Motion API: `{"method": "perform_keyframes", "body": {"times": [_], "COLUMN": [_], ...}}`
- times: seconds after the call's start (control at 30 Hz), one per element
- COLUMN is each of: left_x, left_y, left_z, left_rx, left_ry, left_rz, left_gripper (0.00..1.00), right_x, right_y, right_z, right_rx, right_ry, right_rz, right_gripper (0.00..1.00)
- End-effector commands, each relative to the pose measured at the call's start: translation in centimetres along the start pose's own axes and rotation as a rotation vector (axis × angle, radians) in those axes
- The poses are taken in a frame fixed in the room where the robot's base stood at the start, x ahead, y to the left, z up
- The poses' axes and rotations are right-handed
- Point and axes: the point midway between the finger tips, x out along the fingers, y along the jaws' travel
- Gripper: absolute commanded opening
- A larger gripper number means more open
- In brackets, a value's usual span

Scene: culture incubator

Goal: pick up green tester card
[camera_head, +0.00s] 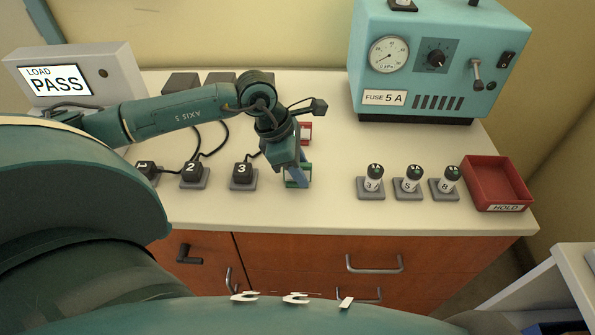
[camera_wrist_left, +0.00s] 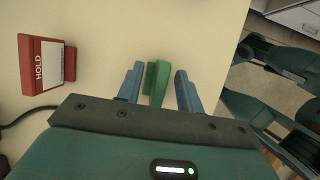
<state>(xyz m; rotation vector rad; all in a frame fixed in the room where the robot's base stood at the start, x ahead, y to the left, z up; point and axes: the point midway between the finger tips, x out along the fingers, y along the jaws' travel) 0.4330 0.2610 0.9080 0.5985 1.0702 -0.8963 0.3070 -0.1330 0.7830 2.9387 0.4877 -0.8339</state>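The green tester card (camera_head: 290,183) stands on the bench, mostly hidden by my left gripper (camera_head: 298,172) in the head view. In the left wrist view, the green card (camera_wrist_left: 158,82) stands between the two blue fingers of my left gripper (camera_wrist_left: 160,84). The fingers are apart on either side of it, with a visible gap to the right finger and a narrower one to the left finger. A red tester card marked HOLD (camera_wrist_left: 46,66) stands beside it and shows partly behind the gripper in the head view (camera_head: 306,132). My right gripper is not seen.
Black plugs on grey bases, numbered 2 (camera_head: 193,171) and 3 (camera_head: 243,173), stand left of the gripper. Capped vials (camera_head: 374,180) and a red HOLD tray (camera_head: 497,203) are to the right. A teal gauge box (camera_head: 435,85) and a PASS display (camera_head: 100,77) stand behind.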

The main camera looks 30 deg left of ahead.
Motion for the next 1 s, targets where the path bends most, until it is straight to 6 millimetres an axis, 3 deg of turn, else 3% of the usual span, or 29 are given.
{"method": "perform_keyframes", "body": {"times": [0.17,0.6,1.0], "left_x": [0.01,-0.04,-0.26], "left_y": [0.02,0.03,0.07], "left_z": [-0.02,-0.01,0.10], "left_rx": [0.000,0.000,0.000], "left_ry": [0.000,0.000,-0.001], "left_rz": [0.001,0.001,0.002], "left_gripper": [0.36,0.00,0.00], "right_x": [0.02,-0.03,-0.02], "right_y": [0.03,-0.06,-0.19], "right_z": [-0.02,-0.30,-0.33], "right_rx": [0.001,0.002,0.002], "right_ry": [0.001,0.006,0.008], "right_rz": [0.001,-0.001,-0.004], "right_gripper": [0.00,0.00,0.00]}}
